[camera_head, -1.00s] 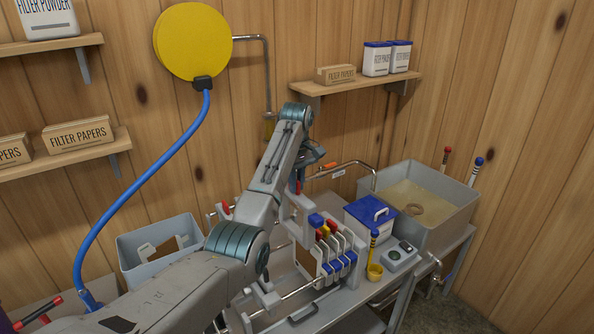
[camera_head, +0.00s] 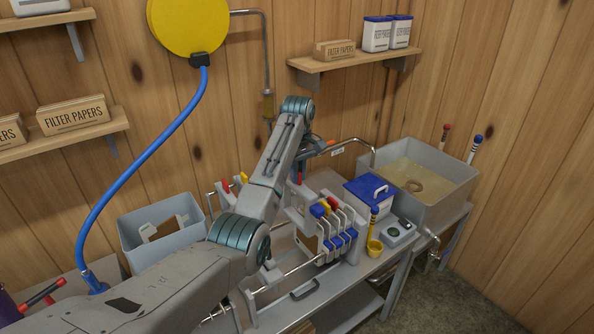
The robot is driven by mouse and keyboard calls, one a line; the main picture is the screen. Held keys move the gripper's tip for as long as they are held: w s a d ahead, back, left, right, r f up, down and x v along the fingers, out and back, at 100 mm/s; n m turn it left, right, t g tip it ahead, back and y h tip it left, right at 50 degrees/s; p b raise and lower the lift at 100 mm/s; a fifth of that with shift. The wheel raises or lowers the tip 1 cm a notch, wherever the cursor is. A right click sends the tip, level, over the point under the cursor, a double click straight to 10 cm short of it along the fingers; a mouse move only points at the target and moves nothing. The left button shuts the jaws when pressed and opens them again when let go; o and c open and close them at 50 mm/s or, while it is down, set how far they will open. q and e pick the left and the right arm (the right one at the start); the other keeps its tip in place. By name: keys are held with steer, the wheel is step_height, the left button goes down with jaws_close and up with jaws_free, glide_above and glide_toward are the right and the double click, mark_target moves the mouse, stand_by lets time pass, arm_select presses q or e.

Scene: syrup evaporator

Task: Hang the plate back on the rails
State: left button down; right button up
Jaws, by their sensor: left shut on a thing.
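My left gripper (camera_head: 301,167) points down behind my forearm, over the filter press. Its fingertips are mostly hidden. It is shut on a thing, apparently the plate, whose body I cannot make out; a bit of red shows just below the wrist. The press has chrome rails (camera_head: 303,268). Several plates (camera_head: 336,243) with blue, yellow and red tops stand close together at its right part. Red and yellow pieces (camera_head: 242,178) also show left of my forearm. Whether the held plate touches the rails is hidden. My right gripper is not in view.
A grey bin (camera_head: 128,250) stands left of the press. A blue-lidded box (camera_head: 366,207), yellow ladle (camera_head: 374,246) and small gauge (camera_head: 398,233) are at its right, near the syrup pan (camera_head: 450,193). A blue hose (camera_head: 125,172) rises at the left.

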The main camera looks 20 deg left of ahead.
arm_select(q)
steer(key=shift+d, duration=0.1)
glide_above(298, 217)
step_height(298, 217, down, 4)
steer(key=shift+f+b, duration=0.25)
steer(key=shift+b, duration=0.05)
step_height(298, 217, down, 2)
steer(key=shift+s+f, duration=0.1)
steer(key=shift+f, duration=0.15)
steer(key=shift+f+b, duration=0.75)
steer(key=shift+f, duration=1.35)
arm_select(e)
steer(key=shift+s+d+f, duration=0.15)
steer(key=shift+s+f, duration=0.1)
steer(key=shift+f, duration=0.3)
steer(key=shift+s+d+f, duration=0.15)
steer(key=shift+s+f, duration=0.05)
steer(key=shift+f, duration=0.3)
